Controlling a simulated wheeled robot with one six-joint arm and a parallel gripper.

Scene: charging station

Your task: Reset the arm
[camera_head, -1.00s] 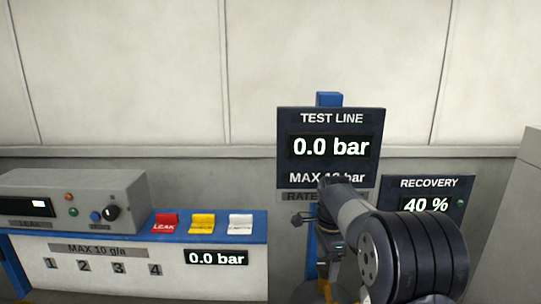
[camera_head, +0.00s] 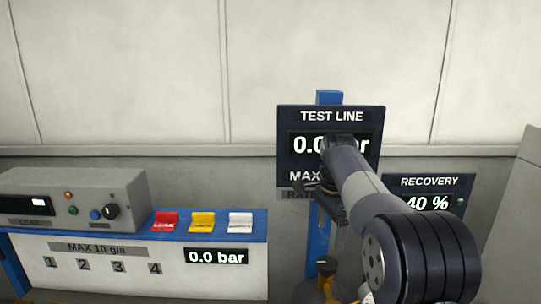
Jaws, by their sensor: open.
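My arm rises from the lower right, with a large dark ribbed joint and a grey link that reaches up in front of the test line display (camera_head: 318,116). My gripper (camera_head: 328,208) is a small dark shape beside and partly behind this link, in front of the blue post (camera_head: 319,238). It is open, and I see nothing held in it. The test line display reads 0.0 bar, partly covered by my arm.
A blue-topped bench (camera_head: 120,235) at left carries a grey leak instrument (camera_head: 70,195) and red (camera_head: 165,222), yellow (camera_head: 202,222) and white (camera_head: 240,222) blocks. The recovery display (camera_head: 428,184) reads 40 %. A dark and yellow fitting (camera_head: 327,266) stands low by the post.

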